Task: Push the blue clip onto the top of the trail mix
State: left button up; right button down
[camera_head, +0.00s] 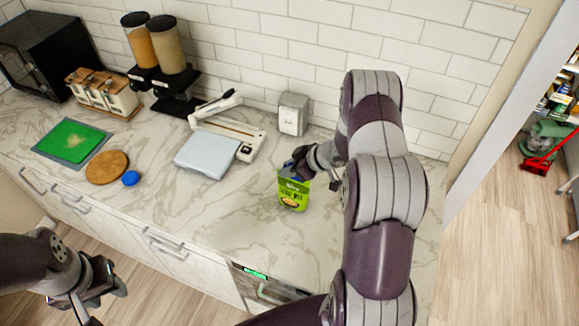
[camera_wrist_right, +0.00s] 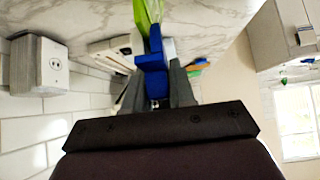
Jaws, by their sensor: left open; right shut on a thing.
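The trail mix (camera_head: 293,196) is a green bag standing upright on the marble counter, right of centre in the head view. The blue clip (camera_head: 288,163) is at the bag's top edge. My right gripper (camera_head: 301,160) is shut on the clip beside the bag's top. In the right wrist view the blue clip (camera_wrist_right: 152,68) sits between my grey fingers and meets the green bag (camera_wrist_right: 146,14). I cannot tell how far the clip is over the bag's edge. My left gripper (camera_head: 103,281) is open and empty, in front of the counter at lower left.
A white scale-like device (camera_head: 207,153) and a long white sealer-like device (camera_head: 232,138) lie left of the bag. Farther left are dispensers (camera_head: 170,55), a round wooden board (camera_head: 106,167) and a blue lid (camera_head: 130,178). Counter around the bag is clear.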

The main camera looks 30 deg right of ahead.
jog(key=shift+f, duration=0.45)
jog(key=c, duration=0.9)
grip_release()
jog(key=shift+o, duration=0.2)
jog(key=b+v, duration=0.2)
jog(key=v, duration=1)
jog(key=shift+s+r+b, duration=0.2)
jog(key=shift+b, duration=0.2)
jog(key=shift+d, duration=0.15)
